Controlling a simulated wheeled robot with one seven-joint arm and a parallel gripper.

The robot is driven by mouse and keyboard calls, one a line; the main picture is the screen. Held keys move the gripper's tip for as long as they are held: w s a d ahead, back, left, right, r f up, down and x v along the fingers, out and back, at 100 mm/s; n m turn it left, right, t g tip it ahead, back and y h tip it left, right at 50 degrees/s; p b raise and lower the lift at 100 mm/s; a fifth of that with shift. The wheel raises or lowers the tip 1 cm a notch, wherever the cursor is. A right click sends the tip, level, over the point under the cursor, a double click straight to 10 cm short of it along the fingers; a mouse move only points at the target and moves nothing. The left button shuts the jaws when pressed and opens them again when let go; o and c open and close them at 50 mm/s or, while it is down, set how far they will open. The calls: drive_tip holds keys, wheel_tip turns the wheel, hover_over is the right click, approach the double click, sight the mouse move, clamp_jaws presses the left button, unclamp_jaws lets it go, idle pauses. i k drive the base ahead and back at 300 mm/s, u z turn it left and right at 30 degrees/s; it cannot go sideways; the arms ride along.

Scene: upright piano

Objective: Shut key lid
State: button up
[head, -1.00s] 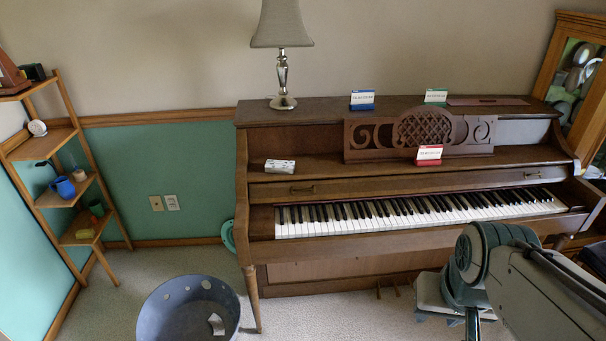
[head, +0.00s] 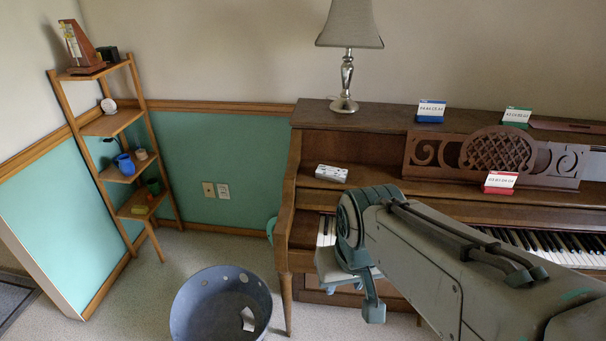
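The brown upright piano (head: 300,160) stands against the wall on the right. Its key lid (head: 470,211) appears as a wooden front strip above the keys, partly hidden by my arm. The keys are uncovered, with white and black keys (head: 560,247) showing right of my arm and a few at the left end. My gripper (head: 352,297) points down in front of the piano's left part, below key height in the picture. It looks empty, but its finger gap is not clear.
A lamp (head: 347,75) and colored card holders (head: 430,112) stand on the piano top; a red one (head: 499,182) is by the music rest. A small white box (head: 331,173) sits near the lid. A grey bin (head: 215,310) and corner shelf (head: 125,171) are left.

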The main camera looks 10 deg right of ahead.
sight(491, 212)
drive_tip(key=u, duration=0.1)
drive_tip(key=i, duration=0.55)
drive_tip(key=z, duration=0.65)
drive_tip(key=i, duration=0.55)
drive_tip(key=z, duration=0.65)
